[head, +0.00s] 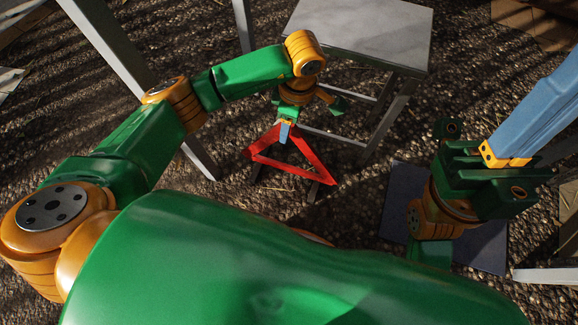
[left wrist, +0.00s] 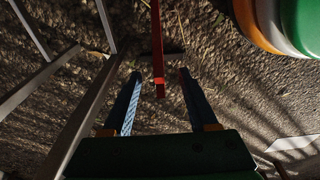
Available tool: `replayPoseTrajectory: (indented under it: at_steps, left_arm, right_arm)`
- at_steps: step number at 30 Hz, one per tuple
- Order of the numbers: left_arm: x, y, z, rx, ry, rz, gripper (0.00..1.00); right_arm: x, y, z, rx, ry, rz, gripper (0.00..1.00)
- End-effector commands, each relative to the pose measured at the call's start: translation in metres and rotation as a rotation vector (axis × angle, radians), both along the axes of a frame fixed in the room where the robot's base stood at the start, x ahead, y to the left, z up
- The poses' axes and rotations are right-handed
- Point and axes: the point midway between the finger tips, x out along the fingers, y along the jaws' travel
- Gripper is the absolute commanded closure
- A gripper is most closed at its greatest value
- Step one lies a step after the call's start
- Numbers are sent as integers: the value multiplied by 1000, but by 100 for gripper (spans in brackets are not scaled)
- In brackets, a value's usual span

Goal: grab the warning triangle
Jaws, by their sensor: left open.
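The red warning triangle (head: 290,172) stands upright on dark legs on the gravel, below and in front of my left gripper (head: 286,131). In the left wrist view the triangle (left wrist: 157,45) shows nearly edge-on as a thin red bar. There my left gripper (left wrist: 158,78) is open, with one blue finger on each side of the bar's near end. I see a gap on both sides and no contact. My right gripper (head: 535,110) is at the right of the head view, away from the triangle. Its blue fingers run off the picture edge, so its opening is unclear.
A grey-topped table (head: 365,32) with metal legs stands just behind the triangle. Its frame also shows at the left of the left wrist view (left wrist: 90,95). A grey metal post (head: 120,65) runs beside my left arm. A dark flat panel (head: 398,200) lies below my right gripper.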

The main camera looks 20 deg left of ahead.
Motion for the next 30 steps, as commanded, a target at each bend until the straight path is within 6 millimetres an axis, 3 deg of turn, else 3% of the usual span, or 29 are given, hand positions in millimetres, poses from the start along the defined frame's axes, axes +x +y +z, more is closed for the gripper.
replayPoseTrajectory:
  at_steps: [1,8,12,15,30]
  left_arm:
    - [0,1,-8,0,1,0,41]
    - [0,1,-7,0,-1,0,41]
    - [0,1,-6,0,-1,0,79]
    - [0,1,-6,0,-1,0,100]
    - [0,1,-6,0,0,0,100]
  right_arm:
    - [-1,-1,-3,4,-11,2,100]
    - [-1,-1,0,7,-17,3,100]
    - [-1,-1,0,6,-16,3,100]
    - [-1,-1,-1,6,-16,3,100]
    - [-1,-1,-1,5,-14,3,100]
